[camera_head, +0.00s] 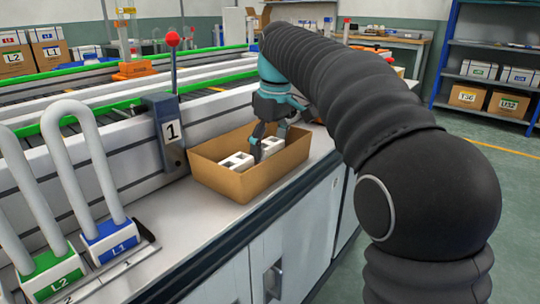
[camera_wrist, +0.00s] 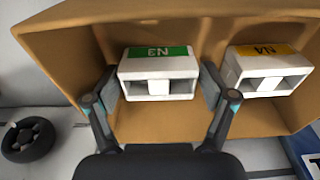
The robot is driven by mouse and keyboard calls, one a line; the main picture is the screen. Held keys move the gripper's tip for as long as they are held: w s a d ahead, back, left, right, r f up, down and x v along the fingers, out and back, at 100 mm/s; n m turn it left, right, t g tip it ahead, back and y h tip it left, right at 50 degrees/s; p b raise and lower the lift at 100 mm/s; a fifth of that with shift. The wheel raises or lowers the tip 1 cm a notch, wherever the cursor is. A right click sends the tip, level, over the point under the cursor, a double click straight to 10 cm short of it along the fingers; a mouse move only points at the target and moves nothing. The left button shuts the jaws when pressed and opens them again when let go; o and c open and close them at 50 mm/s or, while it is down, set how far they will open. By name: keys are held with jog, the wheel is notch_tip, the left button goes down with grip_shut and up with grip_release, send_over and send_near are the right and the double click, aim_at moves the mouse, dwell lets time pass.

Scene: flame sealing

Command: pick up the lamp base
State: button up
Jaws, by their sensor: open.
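A white lamp base with a green N3 label (camera_wrist: 158,78) sits in the cardboard box (camera_head: 222,182). In the wrist view it is between the two open fingers of my gripper (camera_wrist: 160,88), one on each side. A second white base with a yellow N4 label (camera_wrist: 265,72) sits in the same box, to the right. In the head view my gripper (camera_head: 271,143) reaches down into the box; two white bases show there, the nearer one (camera_head: 236,161) clear of the fingers. Whether the fingers touch the N3 base I cannot tell.
The box walls stand close around my gripper. A blue-grey post marked 1 with a red-knobbed lever (camera_head: 172,75) stands left of the box. U-shaped white lamps on a blue L1 base (camera_head: 108,240) and a green L2 base (camera_head: 48,272) stand at the left. The counter between is clear.

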jog(key=c, duration=0.9)
jog(key=shift+r, duration=0.1)
